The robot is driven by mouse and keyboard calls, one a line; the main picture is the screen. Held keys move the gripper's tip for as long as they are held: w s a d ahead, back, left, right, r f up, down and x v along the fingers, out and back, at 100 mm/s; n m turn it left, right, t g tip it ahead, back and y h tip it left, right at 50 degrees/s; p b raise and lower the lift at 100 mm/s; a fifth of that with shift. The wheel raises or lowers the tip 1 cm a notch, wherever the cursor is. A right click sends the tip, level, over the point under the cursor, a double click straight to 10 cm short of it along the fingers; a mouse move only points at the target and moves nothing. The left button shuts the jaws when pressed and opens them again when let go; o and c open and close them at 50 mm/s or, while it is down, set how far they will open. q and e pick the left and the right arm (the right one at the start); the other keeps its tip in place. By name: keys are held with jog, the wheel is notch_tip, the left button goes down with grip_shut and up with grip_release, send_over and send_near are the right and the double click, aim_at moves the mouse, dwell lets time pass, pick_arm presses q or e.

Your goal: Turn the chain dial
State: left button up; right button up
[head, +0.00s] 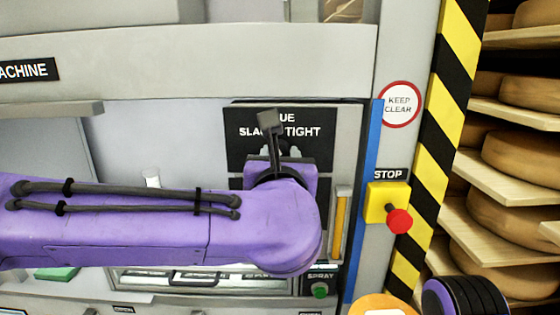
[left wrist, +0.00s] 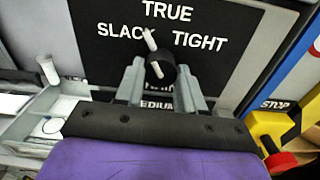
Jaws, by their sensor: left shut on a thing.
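The chain dial (left wrist: 161,68) is a dark round knob with a white pointer on a black panel (left wrist: 215,60) lettered SLACK, TRUE and TIGHT. The pointer tilts up and slightly left, ending near the K of SLACK, below TRUE. My left gripper (left wrist: 158,84) has its two grey fingers on either side of the knob, shut on it. In the head view the panel (head: 237,120) shows behind my purple left arm, and the dial is hidden there by my wrist. My right gripper is not in view.
Right of the panel are a blue strip (head: 362,200), a yellow stop box (head: 378,203) with a red button (head: 399,221), and a striped post (head: 437,130). Shelves with cheese wheels (head: 525,155) stand far right. A green SPRAY button (head: 320,291) sits below the panel.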

pick_arm(q)
jog(key=shift+m, duration=2.9)
jog(key=o, duration=1)
jog(key=s+b, duration=0.4)
jog(key=s, duration=0.6)
jog(key=shift+s, duration=0.25)
